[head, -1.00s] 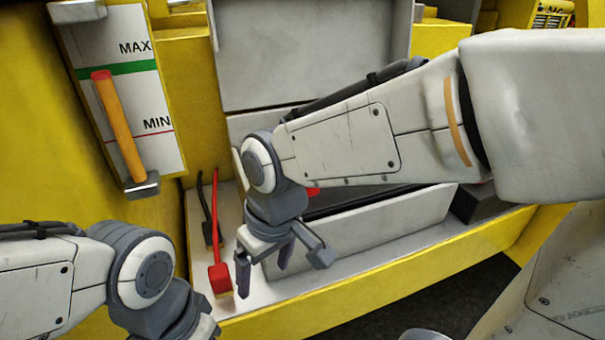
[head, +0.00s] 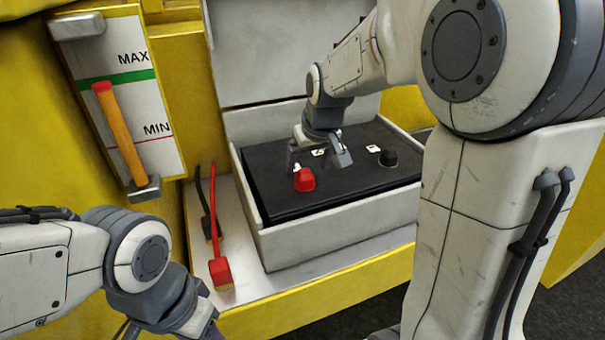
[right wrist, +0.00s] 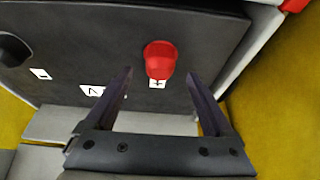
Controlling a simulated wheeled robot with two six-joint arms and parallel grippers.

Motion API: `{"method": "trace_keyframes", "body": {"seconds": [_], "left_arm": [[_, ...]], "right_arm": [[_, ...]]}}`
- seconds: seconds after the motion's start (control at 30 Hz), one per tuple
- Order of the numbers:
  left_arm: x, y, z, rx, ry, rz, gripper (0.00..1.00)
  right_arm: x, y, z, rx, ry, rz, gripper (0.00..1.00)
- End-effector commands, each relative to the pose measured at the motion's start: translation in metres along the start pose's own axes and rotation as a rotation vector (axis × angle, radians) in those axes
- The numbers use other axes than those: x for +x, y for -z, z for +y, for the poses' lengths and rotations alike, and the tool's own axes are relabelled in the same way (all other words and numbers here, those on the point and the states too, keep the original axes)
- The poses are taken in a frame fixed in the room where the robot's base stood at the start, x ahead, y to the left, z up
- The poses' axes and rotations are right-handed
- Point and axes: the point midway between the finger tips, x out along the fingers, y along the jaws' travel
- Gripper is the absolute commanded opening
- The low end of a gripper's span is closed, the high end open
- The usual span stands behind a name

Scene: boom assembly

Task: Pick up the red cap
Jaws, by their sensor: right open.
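The red cap (head: 304,180) sits on the front left part of the black battery top (head: 345,190). My right gripper (head: 321,160) is above the battery, just behind and to the right of the cap in the head view. In the right wrist view the red cap (right wrist: 160,59) lies ahead, between the lines of the two open fingers (right wrist: 160,85), with nothing held. A plus label shows beside the cap. My left gripper is at the lower left of the head view, its fingertips cut off or hidden.
A grey box wall (head: 330,238) surrounds the battery. A red cable clamp (head: 221,272) and a black cable (head: 207,222) lie left of it.

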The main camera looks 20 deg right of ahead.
Motion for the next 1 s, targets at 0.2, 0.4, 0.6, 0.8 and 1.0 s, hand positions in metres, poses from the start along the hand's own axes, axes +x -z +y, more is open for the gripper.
{"method": "trace_keyframes", "body": {"seconds": [0.2,0.4,0.6,0.8,1.0], "left_arm": [[-0.017,0.001,0.001,0.001,0.0,0.0,0.5],[-0.017,0.001,0.001,0.002,0.0,0.0,0.5],[-0.017,0.001,0.001,0.002,0.0,0.0,0.5],[-0.017,0.001,0.001,0.002,0.0,0.0,0.5],[-0.017,0.001,0.001,0.002,0.0,0.0,0.5]], "right_arm": [[0.031,0.003,0.0,-0.001,0.001,-0.006,0.88],[0.041,0.003,0.0,-0.001,0.0,-0.001,0.88],[0.041,0.003,0.0,-0.001,0.0,-0.001,0.68],[0.041,0.003,0.0,-0.001,0.0,-0.001,0.0],[0.04,0.003,0.0,-0.001,0.0,0.0,0.0]]}}
